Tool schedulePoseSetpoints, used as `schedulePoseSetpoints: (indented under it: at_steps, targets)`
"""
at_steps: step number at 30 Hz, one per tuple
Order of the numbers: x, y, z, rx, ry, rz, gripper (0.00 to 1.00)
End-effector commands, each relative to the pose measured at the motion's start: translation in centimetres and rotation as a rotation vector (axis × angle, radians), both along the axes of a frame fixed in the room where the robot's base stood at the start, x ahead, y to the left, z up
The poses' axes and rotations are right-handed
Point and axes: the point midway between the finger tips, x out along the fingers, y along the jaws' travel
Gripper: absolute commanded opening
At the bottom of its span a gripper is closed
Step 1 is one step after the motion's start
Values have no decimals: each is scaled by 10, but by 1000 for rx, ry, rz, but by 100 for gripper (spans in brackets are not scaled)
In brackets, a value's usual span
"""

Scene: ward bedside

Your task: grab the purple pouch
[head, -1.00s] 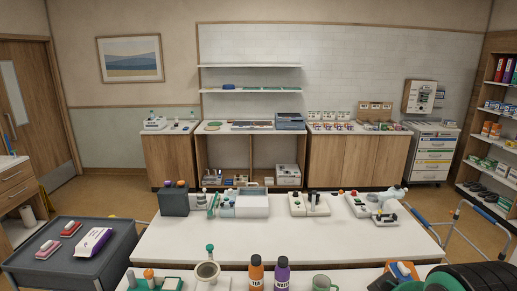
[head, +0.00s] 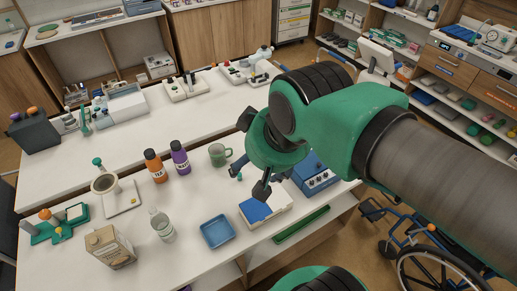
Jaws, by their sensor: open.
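No purple pouch can be made out in the head view now. A purple bottle (head: 180,158) with a white label stands on the near white table (head: 190,215), beside an orange bottle (head: 156,166). My gripper (head: 249,155) hangs from the green arm above the right part of this table, fingers apart and seemingly empty. Part of it is hidden by the arm. It is to the right of the bottles and the green mug (head: 219,155).
A blue tray (head: 217,231), a clear bottle (head: 162,226) and a carton (head: 109,248) stand on the near table. A wheelchair (head: 437,240) stands at the right. A dark bin (head: 36,137) is at far left.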

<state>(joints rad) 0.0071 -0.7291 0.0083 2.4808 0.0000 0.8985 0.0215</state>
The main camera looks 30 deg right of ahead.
Motion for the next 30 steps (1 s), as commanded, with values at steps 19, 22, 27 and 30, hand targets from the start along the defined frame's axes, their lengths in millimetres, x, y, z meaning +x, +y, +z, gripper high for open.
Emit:
schedulePoseSetpoints:
  at_steps: [19, 22, 27, 30]
  targets:
    - [132, -47, -13, 135, 137, -393, 70]
    - [156, -58, -22, 157, 160, -465, 70]
    - [194, -79, -43, 191, 197, -588, 70]
    - [217, -92, -57, 209, 218, -661, 70]
